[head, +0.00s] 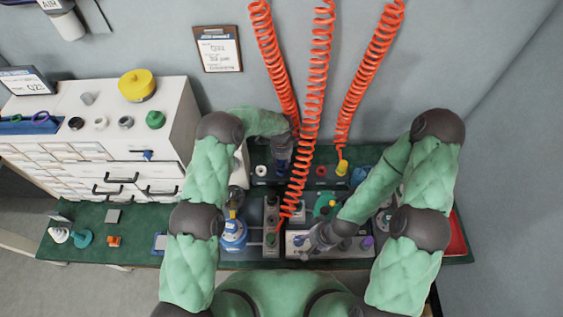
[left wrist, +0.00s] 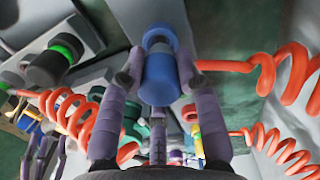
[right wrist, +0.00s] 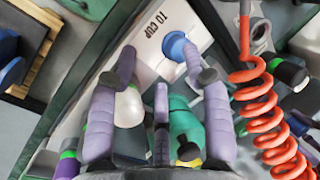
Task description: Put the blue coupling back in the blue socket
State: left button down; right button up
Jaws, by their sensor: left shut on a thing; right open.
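The blue coupling (left wrist: 160,80) is between the fingers of my left gripper (left wrist: 160,72) in the left wrist view, and the gripper is shut on it. I cannot tell whether that is the blue socket or whether the coupling is seated. In the head view my left gripper (head: 283,158) is at the back rack, hiding the blue socket's place. My right gripper (head: 308,240) is open over the front panel; its spread fingers also show in the right wrist view (right wrist: 168,75).
Red coiled hoses (head: 313,100) hang over the bench between my arms. A yellow coupling (head: 342,167) and a red ring (head: 321,170) are on the rack to the right. A white box marked "TO CUP" (right wrist: 150,40) lies beyond my right fingers. A blue canister (head: 233,236) stands at left.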

pick_arm(q)
jog(key=shift+f+b, duration=1.1)
jog(key=shift+f, duration=0.05)
pick_arm(e)
jog(key=shift+f, duration=1.15)
pick_arm(q)
jog(key=c, duration=0.8)
grip_release()
jog(key=shift+r, duration=0.15)
notch_tip(320, 180, up, 12)
jog(key=shift+w+f, duration=0.1)
jog(key=shift+f, duration=0.05)
pick_arm(e)
jog(key=shift+r, duration=0.15)
